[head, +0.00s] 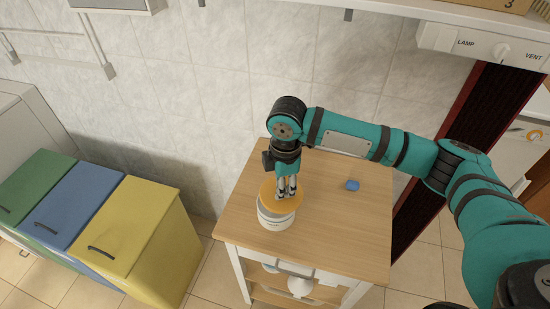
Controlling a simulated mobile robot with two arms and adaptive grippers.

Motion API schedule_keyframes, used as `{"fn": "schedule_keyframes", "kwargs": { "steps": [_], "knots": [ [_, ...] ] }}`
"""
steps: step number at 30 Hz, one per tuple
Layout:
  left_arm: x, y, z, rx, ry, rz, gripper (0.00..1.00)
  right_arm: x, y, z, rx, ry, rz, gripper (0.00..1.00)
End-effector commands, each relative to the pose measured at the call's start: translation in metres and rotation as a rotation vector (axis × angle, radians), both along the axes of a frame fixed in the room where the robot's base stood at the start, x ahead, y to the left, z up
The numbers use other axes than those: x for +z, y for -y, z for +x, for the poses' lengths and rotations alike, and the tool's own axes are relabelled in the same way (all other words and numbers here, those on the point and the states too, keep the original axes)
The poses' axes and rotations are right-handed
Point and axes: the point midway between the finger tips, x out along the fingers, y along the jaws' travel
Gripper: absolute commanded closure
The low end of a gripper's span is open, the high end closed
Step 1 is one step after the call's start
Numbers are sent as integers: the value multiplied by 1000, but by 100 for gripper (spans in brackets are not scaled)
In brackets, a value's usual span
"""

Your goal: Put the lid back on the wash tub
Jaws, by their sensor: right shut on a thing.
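The wash tub (275,220) is a small white round tub near the front left of a wooden-topped table. A round orange-tan lid (270,205) is at its top. From this view I cannot tell whether the lid rests fully on the rim or is held just above it. My right gripper (286,194) points down over the lid, shut on it, with its fingers hiding part of the lid's far side. My left gripper is not in view.
The wooden table (345,235) has free room right of the tub. A small blue block (352,185) lies on it. Green, blue and yellow bins (130,225) stand at the left. A shelf with a LAMP and VENT panel (480,45) overhangs the back right.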

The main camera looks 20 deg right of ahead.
Motion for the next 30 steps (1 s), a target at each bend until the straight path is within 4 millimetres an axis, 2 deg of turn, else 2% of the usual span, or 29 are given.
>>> {"fn": "schedule_keyframes", "kwargs": {
  "steps": [1,3,7,11,20,30],
  "knots": [
    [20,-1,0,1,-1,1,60,12,-3,6,102,-2,-2,100],
    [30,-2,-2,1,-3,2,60,13,-5,12,245,-5,-7,100],
    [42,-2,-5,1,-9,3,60,13,-7,20,443,-6,-15,100],
    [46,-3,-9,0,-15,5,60,11,-8,24,547,-8,-20,100],
    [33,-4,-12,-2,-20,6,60,-1,-7,25,578,-8,-22,100],
    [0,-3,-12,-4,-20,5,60,-28,-7,25,577,-7,-22,100]
  ]
}}
